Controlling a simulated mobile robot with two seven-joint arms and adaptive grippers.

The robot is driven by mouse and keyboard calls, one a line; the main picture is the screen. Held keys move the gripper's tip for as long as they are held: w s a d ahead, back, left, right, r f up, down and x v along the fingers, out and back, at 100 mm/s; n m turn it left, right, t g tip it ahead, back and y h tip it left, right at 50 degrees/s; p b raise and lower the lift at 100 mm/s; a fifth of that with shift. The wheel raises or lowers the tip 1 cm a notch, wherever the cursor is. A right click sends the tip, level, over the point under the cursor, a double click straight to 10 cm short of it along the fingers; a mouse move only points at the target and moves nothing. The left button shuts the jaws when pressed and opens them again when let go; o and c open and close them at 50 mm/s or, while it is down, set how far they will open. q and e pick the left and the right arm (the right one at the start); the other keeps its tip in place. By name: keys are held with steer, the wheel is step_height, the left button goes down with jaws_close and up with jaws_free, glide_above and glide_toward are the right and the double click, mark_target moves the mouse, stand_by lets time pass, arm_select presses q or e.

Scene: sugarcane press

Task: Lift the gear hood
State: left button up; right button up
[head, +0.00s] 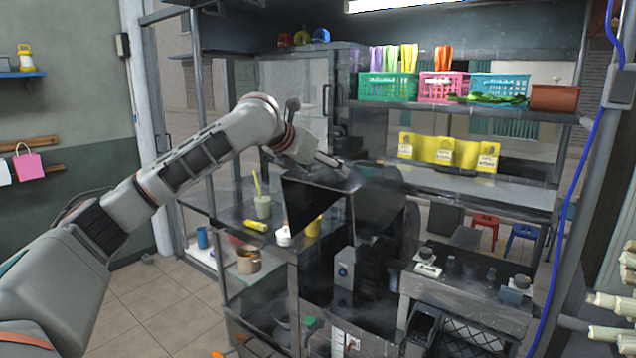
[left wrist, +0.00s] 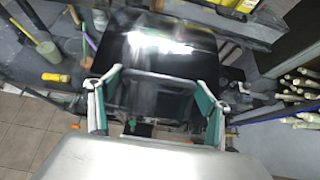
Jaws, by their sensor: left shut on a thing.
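The gear hood (head: 318,208) is a dark, glossy panelled cover on the sugarcane press, near the middle of the head view. Its dark shiny surface (left wrist: 195,35) fills the upper middle of the left wrist view, with a bright glare on it. My left gripper (head: 338,166) is at the hood's top edge. In the left wrist view my left gripper (left wrist: 155,88) has its teal-padded fingers on either side of a dark part of the hood, shut on it. The exact contact is partly hidden. My right gripper is not in view.
A glass-sided counter left of the press carries a green drink cup (head: 263,207) and a yellow bottle (head: 256,226). A shelf with coloured baskets (head: 388,87) hangs behind. A low metal table (head: 465,297) stands at the right, and pale cane stalks (head: 612,302) lie at the far right.

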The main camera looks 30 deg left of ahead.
arm_select(q)
steer(key=shift+w+d+r+g, duration=0.2)
steer(key=shift+w+r+g, duration=0.1)
steer(key=shift+w+r, duration=0.4)
steer(key=shift+s+r, duration=0.1)
steer(key=shift+s, duration=0.05)
steer(key=o, duration=1.3)
steer(key=shift+a+r, duration=0.1)
steer(key=shift+r, duration=0.05)
steer(key=v, duration=1.1)
steer(key=shift+s+r, duration=0.2)
steer(key=shift+s, duration=0.1)
